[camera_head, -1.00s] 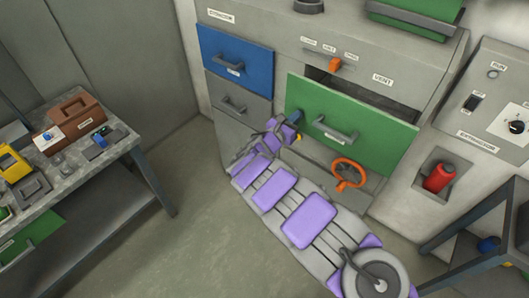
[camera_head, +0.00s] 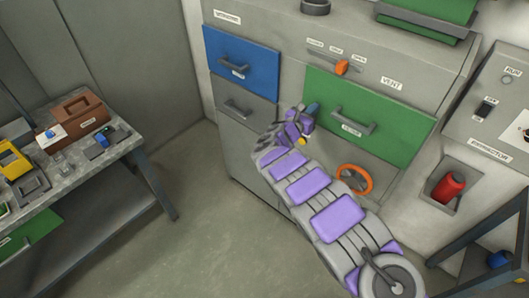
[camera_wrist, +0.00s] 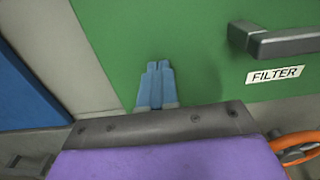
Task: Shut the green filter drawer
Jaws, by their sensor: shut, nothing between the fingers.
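The green filter drawer (camera_head: 385,125) is in the cabinet's right half, and its front now sits flush or nearly flush with the cabinet face. It has a grey bar handle (camera_head: 352,125) and, in the wrist view, a white FILTER label (camera_wrist: 275,75). My gripper (camera_head: 314,108) is at the left part of the green front. In the wrist view its blue fingers (camera_wrist: 154,84) are closed together against or just in front of the green panel (camera_wrist: 190,45), left of the handle. Nothing is between the fingers. Whether the tips touch is hard to tell.
A blue drawer (camera_head: 240,58) and a grey drawer (camera_head: 240,108) are to the left. An orange handwheel (camera_head: 355,180) sits below the green drawer. An orange lever (camera_head: 342,67) is above. A workbench (camera_head: 140,150) stands at far left, with open floor between.

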